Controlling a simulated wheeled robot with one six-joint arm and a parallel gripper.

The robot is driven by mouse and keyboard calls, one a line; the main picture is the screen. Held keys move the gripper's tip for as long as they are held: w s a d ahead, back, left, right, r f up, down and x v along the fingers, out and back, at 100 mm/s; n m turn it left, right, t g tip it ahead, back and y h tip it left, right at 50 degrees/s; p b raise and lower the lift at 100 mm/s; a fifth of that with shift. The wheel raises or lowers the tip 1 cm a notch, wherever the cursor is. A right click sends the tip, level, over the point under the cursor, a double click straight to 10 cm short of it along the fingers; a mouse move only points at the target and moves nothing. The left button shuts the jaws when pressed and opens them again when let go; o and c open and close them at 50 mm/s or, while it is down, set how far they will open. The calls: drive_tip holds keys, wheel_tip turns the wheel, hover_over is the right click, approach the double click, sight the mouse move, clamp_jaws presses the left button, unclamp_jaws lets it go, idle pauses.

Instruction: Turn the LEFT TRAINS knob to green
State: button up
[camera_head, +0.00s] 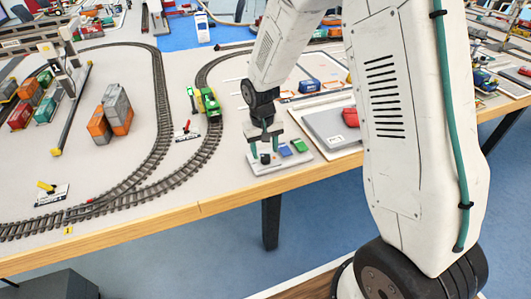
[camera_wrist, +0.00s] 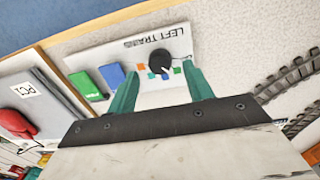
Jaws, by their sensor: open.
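The LEFT TRAINS panel (camera_wrist: 106,54) is a pale plate with its label upside down in the wrist view; it also shows at the table's front edge in the head view (camera_head: 257,170). Its black round knob (camera_wrist: 160,61) has a white pointer mark and small coloured squares along its lower side. I cannot tell which colour the pointer marks. My gripper (camera_wrist: 161,71) is open, with its teal fingers on either side of the knob, apart from it in the picture. In the head view my gripper (camera_head: 264,149) points down over the panel's knob end.
A blue block (camera_wrist: 112,75) and a green block (camera_wrist: 86,86) sit on the panel beside the knob. A grey PC1 box (camera_wrist: 45,92) with a red item (camera_wrist: 16,123) lies close by. Tracks with a green train (camera_head: 208,101) run left of the panel.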

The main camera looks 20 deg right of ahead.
sight(264, 157)
drive_tip(key=shift+a+r, duration=0.15)
drive_tip(key=shift+r, duration=2.35)
